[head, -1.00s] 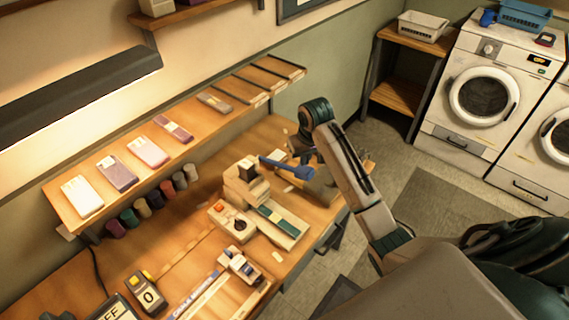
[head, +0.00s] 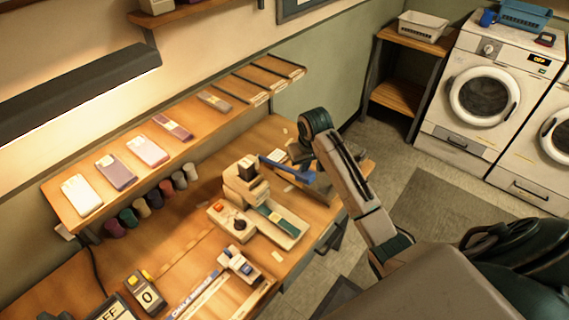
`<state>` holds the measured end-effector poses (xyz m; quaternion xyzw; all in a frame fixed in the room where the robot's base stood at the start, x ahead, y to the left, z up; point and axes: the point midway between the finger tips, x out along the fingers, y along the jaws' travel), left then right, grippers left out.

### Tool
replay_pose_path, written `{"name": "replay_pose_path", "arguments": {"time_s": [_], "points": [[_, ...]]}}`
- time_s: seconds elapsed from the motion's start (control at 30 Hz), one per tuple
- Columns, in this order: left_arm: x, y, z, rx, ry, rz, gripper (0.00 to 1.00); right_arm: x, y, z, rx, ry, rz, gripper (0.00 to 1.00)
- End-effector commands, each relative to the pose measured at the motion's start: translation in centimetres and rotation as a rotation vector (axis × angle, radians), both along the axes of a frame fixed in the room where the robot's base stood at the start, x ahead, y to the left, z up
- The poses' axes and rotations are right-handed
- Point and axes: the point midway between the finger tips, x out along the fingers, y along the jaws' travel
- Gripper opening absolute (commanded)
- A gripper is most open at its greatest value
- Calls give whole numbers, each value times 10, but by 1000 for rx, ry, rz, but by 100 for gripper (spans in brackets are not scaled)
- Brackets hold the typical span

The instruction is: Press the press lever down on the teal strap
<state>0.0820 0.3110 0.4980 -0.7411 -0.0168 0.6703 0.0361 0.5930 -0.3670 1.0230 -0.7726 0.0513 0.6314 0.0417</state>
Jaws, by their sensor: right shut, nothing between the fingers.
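The beige press (head: 240,188) stands on the workbench, with a dark block on top. Its blue lever (head: 284,168) reaches out to the right. The teal strap (head: 278,219) lies in the pale channel at the front right of the press, its upper end close under the press head. My right gripper (head: 298,153) is shut and empty, at the lever's outer part; the arm partly hides it, and I cannot tell whether it touches the lever. My left gripper is not in view.
A box with an orange-red knob (head: 238,223) sits in front of the press. A shelf (head: 205,121) with several phone-like slabs runs along the wall, with several coloured spools (head: 145,207) below. Washing machines (head: 484,95) stand at back right.

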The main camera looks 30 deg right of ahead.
Motion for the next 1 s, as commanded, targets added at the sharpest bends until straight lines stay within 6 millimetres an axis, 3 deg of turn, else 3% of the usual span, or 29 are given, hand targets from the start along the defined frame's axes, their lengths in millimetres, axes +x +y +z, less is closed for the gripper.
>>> {"name": "replay_pose_path", "arguments": {"time_s": [1.0], "points": [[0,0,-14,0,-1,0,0,0,1,-53,1,2,-1,0]]}}
